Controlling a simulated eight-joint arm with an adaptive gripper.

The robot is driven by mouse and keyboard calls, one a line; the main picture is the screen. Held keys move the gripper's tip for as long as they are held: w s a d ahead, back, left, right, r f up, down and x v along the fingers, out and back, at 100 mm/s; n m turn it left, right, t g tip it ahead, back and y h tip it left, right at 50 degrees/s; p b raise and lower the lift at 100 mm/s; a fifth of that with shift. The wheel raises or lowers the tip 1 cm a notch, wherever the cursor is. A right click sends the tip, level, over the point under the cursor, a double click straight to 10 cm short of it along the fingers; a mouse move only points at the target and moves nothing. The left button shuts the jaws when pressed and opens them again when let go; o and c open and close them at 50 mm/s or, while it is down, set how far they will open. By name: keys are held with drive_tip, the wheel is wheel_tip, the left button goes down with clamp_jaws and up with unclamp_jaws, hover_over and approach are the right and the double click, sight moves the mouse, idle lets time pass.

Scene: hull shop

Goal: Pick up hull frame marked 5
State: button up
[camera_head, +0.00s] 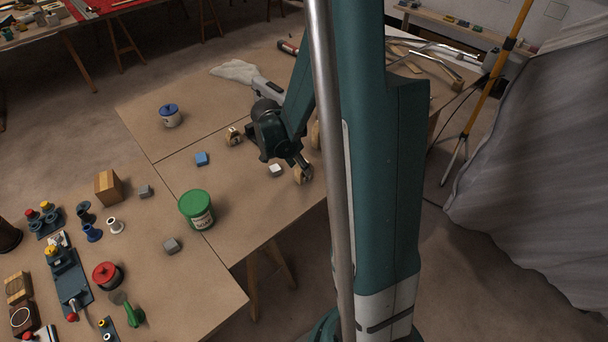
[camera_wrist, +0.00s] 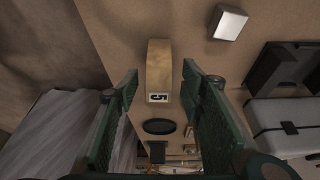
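The hull frame marked 5 (camera_wrist: 159,68) is a pale wooden piece with a white label reading 5 on its near end. In the wrist view it lies between and just beyond the fingertips of my gripper (camera_wrist: 160,82). The green fingers are open, with a gap on either side of the wood, and hold nothing. In the head view my gripper (camera_head: 292,161) is low over the table, by a small wooden piece (camera_head: 303,174). Its mark cannot be read there, and my gripper partly covers the area.
A whitish block (camera_head: 275,170) lies close to my gripper; a light block also shows in the wrist view (camera_wrist: 228,22). Another wooden piece (camera_head: 234,137), a blue block (camera_head: 202,159) and a green-lidded can (camera_head: 197,211) stand to the left. The table (camera_head: 255,205) is bare in front.

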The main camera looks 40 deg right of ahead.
drive_tip(key=shift+b+x, duration=0.35)
drive_tip(key=shift+x, duration=1.55)
drive_tip(key=shift+r, duration=0.1)
drive_tip(key=c, duration=1)
